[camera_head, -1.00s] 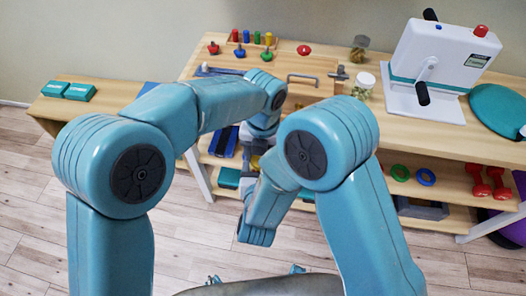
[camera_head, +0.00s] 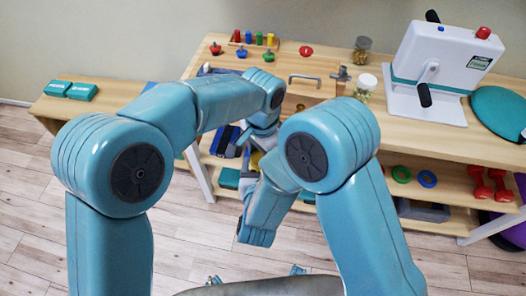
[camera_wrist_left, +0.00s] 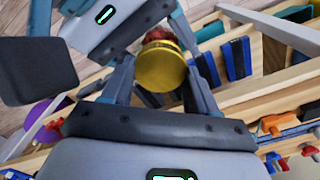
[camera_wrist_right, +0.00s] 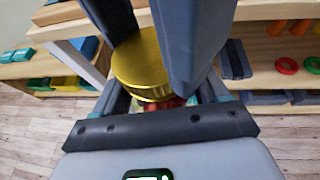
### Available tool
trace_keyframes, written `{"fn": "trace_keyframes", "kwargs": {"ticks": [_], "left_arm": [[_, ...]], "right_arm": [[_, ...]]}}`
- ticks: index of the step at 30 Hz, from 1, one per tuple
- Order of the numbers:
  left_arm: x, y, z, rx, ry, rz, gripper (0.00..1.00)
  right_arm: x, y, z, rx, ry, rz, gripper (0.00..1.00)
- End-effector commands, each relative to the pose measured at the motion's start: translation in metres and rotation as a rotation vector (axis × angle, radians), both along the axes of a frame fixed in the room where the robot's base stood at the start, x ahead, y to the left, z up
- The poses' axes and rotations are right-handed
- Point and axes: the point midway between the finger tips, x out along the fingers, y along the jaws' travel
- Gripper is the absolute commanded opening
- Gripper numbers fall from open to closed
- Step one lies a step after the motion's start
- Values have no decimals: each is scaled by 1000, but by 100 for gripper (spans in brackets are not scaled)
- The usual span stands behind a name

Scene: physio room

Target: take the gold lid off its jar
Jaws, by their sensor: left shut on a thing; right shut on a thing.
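The gold lid (camera_wrist_left: 161,68) shows between the fingers of my left gripper (camera_wrist_left: 162,75) in the left wrist view. The jar (camera_wrist_left: 158,37), with red contents, is directly behind it. In the right wrist view the lid (camera_wrist_right: 140,66) is at the jar's top, with a little red of the jar (camera_wrist_right: 172,102) just below it. My right gripper (camera_wrist_right: 162,97) is shut on the jar, and the left gripper's dark fingers reach the lid from above. I cannot tell whether there is a gap between lid and jar. In the head view my arms mostly hide both.
A wooden table (camera_head: 325,125) stands ahead with a lower shelf. On it are a white-lidded jar (camera_head: 365,85), another glass jar (camera_head: 361,48), coloured pegs and a white crank machine (camera_head: 440,62). Red dumbbells (camera_head: 490,183) lie on the lower shelf. The near floor is clear.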

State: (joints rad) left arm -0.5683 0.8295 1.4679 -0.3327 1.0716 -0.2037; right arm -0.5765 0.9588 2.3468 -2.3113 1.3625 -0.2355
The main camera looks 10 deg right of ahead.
Motion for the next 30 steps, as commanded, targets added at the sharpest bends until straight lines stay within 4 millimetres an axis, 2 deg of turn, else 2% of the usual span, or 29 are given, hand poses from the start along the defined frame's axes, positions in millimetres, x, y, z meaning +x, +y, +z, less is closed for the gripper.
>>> {"fn": "trace_keyframes", "kwargs": {"ticks": [9, 15, 20, 28, 29, 30], "left_arm": [[-2, 1, 2, -5, -5, 862, 22], [-6, 1, 2, 3, -1, 1253, 22], [-8, 1, 1, 9, 1, 1364, 23], [-9, 1, 0, 16, 2, 1367, 23], [-9, 1, 0, 15, 3, 1367, 69], [-9, 1, 0, 14, 2, 1366, 82]], "right_arm": [[0, 1, 0, 3, 0, 2, 0], [0, 0, 0, 5, -1, -2, 0], [1, -1, 0, 6, -2, -4, 0], [2, -1, 0, 6, -2, -6, 0], [1, -1, 0, 6, -2, -6, 0], [1, -1, 0, 6, -2, -7, 0]]}}
